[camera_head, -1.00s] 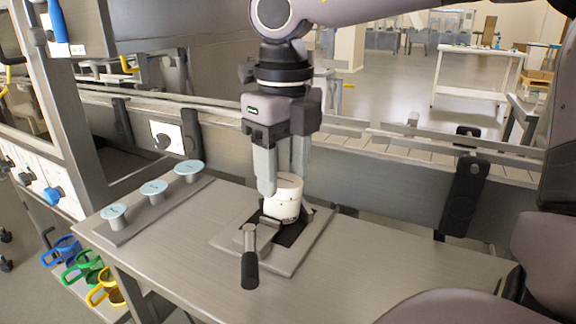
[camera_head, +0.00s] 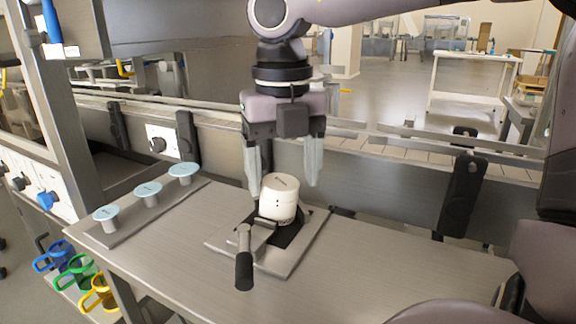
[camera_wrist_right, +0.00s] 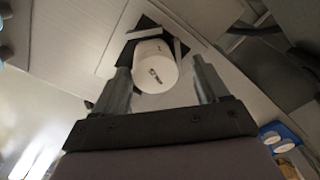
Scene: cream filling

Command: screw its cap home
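A white round jar (camera_head: 278,199) with a white cap (camera_head: 281,183) on top stands in a clamp fixture (camera_head: 244,256) with a dark handle, on a square base plate. In the right wrist view the white cap (camera_wrist_right: 155,72) shows from above between the two fingers. I cannot tell from these views how tightly the cap sits. My right gripper (camera_head: 283,190) points down over the jar, its fingers open wide on either side and apart from the cap. The right gripper also shows in the right wrist view (camera_wrist_right: 160,88). My left gripper is not in view.
A rail with pale blue discs on stubs (camera_head: 148,190) lies at the table's left. Blue, green and yellow mugs (camera_head: 75,270) sit below the table's left edge. A conveyor (camera_head: 400,150) runs behind. The table's front right (camera_head: 390,270) is clear.

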